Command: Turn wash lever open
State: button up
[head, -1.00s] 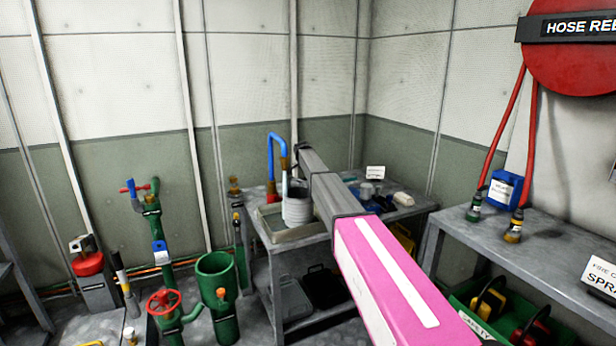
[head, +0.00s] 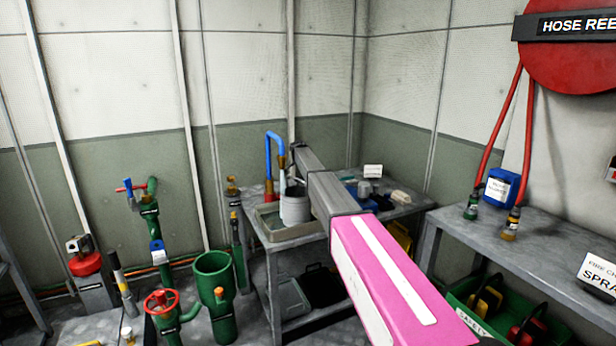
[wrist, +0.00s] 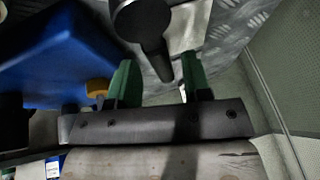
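A tap with a blue bent pipe (head: 269,158) rises over the sink basin (head: 268,222) on the grey bench. I cannot make out a wash lever for certain in the head view. My gripper shows in the wrist view (wrist: 158,82), with two green fingers standing apart. A dark rod with a round head (wrist: 142,20) lies just beyond the gap between the fingers; I cannot tell whether it touches them. A small yellow knob (wrist: 97,87) is close beside the left finger. In the head view my own arm hides the gripper.
A large blue body (wrist: 55,45) fills the left of the wrist view. A grey bucket (head: 295,207) stands at the sink. Green pipework with a red handwheel (head: 161,302) is at left. Another bench (head: 545,250) stands at right, below the red hose reel (head: 575,65).

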dwell(0.3)
jog(key=v, duration=1)
jog(key=shift+r, duration=0.35)
jog(key=shift+s+a, duration=0.1)
jog(key=shift+s, duration=0.1)
